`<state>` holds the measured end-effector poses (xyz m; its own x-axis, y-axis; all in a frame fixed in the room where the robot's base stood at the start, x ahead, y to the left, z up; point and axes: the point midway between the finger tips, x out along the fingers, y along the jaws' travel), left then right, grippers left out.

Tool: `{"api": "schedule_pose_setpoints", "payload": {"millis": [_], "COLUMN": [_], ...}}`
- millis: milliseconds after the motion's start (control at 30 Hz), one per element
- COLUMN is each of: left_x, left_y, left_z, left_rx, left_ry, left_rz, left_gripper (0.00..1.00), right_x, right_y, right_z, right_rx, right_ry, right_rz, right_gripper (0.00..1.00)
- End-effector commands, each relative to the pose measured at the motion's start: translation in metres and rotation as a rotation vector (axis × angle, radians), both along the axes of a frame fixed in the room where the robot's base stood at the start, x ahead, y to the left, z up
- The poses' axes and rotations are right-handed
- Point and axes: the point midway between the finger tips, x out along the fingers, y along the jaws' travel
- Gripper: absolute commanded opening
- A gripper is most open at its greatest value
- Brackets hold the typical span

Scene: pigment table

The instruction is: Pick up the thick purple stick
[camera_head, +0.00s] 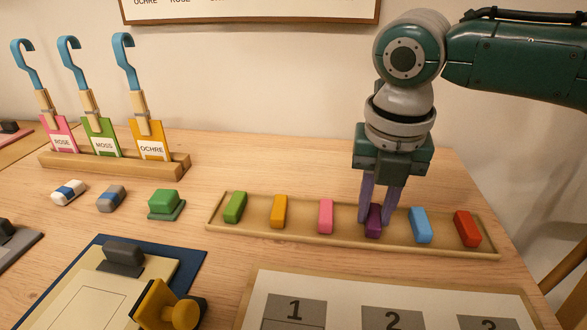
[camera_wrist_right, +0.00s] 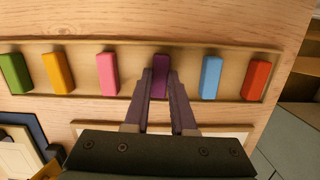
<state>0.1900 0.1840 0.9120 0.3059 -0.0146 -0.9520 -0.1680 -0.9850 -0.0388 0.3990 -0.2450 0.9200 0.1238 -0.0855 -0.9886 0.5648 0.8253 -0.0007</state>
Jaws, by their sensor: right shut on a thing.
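The thick purple stick (camera_head: 374,222) stands in the long wooden tray (camera_head: 300,236), between the pink stick (camera_head: 326,216) and the blue stick (camera_head: 421,225). My right gripper (camera_head: 377,215) points down over the tray and is shut on the purple stick, one finger on each side. The purple stick also shows between the fingers in the right wrist view (camera_wrist_right: 160,83). The fingers hide part of it. It appears still at tray level; I cannot tell whether it touches the tray floor. My left gripper is not in view.
The tray also holds a green stick (camera_head: 235,207), an orange stick (camera_head: 279,211) and a red stick (camera_head: 467,229). A numbered board (camera_head: 262,285) lies in front. A wooden rack (camera_head: 178,169) with hooked tags stands back left. Erasers and a green block (camera_head: 163,202) lie left of the tray.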

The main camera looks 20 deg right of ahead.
Motion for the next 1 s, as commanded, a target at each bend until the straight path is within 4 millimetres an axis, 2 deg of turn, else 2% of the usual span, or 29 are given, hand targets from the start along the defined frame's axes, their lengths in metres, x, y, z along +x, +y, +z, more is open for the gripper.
{"api": "schedule_pose_setpoints", "payload": {"millis": [200, 367, 467, 567, 800, 1000], "left_x": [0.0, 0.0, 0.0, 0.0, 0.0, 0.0], "left_y": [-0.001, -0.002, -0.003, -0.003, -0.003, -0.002], "left_z": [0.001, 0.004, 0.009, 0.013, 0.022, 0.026], "left_rx": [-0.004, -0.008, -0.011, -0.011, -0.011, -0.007], "left_ry": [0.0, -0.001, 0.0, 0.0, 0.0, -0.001], "left_rz": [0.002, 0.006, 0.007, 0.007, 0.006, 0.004], "left_gripper": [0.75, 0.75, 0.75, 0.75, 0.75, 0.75], "right_x": [0.0, 0.001, 0.001, 0.001, 0.002, 0.001], "right_y": [0.0, 0.0, 0.0, 0.0, 0.0, 0.0], "right_z": [0.003, 0.017, 0.036, 0.062, 0.136, 0.179], "right_rx": [0.0, 0.002, 0.0, 0.0, 0.001, 0.001], "right_ry": [0.0, -0.002, -0.004, -0.006, -0.007, -0.003], "right_rz": [0.0, 0.0, 0.0, 0.001, 0.0, 0.0], "right_gripper": [0.0, 0.0, 0.0, 0.0, 0.0, 0.0]}}
